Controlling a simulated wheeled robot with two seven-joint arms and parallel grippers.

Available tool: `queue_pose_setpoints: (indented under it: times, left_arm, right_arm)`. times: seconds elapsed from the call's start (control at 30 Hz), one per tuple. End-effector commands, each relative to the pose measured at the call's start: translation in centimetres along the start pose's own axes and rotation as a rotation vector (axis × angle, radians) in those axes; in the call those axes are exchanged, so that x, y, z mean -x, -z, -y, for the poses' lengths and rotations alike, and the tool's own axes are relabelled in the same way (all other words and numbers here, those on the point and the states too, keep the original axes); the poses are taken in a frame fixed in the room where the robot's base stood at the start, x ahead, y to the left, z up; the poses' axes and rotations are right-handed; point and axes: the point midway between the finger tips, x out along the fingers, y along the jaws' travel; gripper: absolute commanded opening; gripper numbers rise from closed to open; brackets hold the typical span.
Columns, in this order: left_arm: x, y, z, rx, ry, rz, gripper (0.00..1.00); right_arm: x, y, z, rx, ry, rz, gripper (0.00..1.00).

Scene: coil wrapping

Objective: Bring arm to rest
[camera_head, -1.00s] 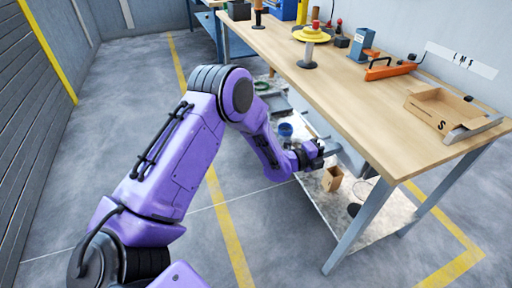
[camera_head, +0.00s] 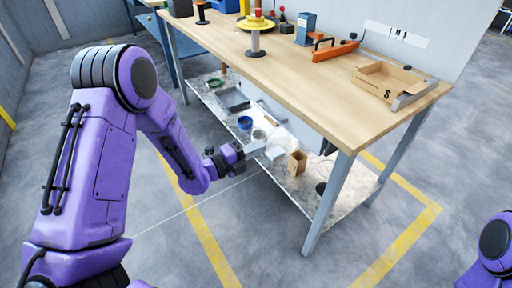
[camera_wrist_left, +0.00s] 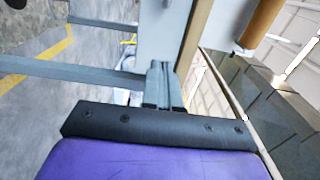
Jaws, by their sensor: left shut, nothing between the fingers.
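My purple left arm comes in from the left in the head view. Its elbow is bent and the forearm slopes down to the right. My left gripper (camera_head: 268,149) is shut with nothing in it. It is beside the workbench (camera_head: 290,75), below the tabletop, in front of the lower shelf. Whether it touches the shelf is hard to tell. The left wrist view shows its narrow grey fingers (camera_wrist_left: 164,86) together. Part of my purple right arm (camera_head: 495,245) shows at the lower right. The right gripper is out of view.
The lower shelf (camera_head: 222,118) holds a small cardboard box (camera_head: 297,163), a blue cup (camera_head: 245,122) and a grey tray (camera_head: 232,99). A bench leg (camera_head: 328,203) stands right of the gripper. The tabletop carries a cardboard tray (camera_head: 385,80) and a yellow spool (camera_head: 256,24). Floor in front is clear.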

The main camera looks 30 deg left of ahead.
Motion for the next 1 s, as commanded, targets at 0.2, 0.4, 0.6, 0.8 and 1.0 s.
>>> queue_pose_setpoints:
  times: [0.2,0.4,0.6,0.8,1.0]
  left_arm:
    - [0.5,-0.1,0.0,0.013,0.000,0.003,0.00]
    - [1.0,-1.5,-1.4,0.464,-0.041,0.119,0.00]
    - [6.4,-1.6,-9.2,1.369,-0.062,0.632,0.00]
    - [20.3,4.4,-18.2,1.910,0.088,1.406,0.00]
    - [30.2,10.3,-20.4,1.827,0.020,1.767,0.00]
  right_arm:
    - [0.0,0.0,0.0,0.000,0.000,0.001,0.88]
    - [0.0,0.0,0.0,0.000,0.000,0.001,0.88]
    - [1.1,0.4,-0.1,0.000,0.000,0.001,0.88]
    - [3.2,1.3,-0.3,0.000,0.000,0.000,0.88]
    - [4.7,1.9,-0.4,0.000,0.000,0.000,0.88]
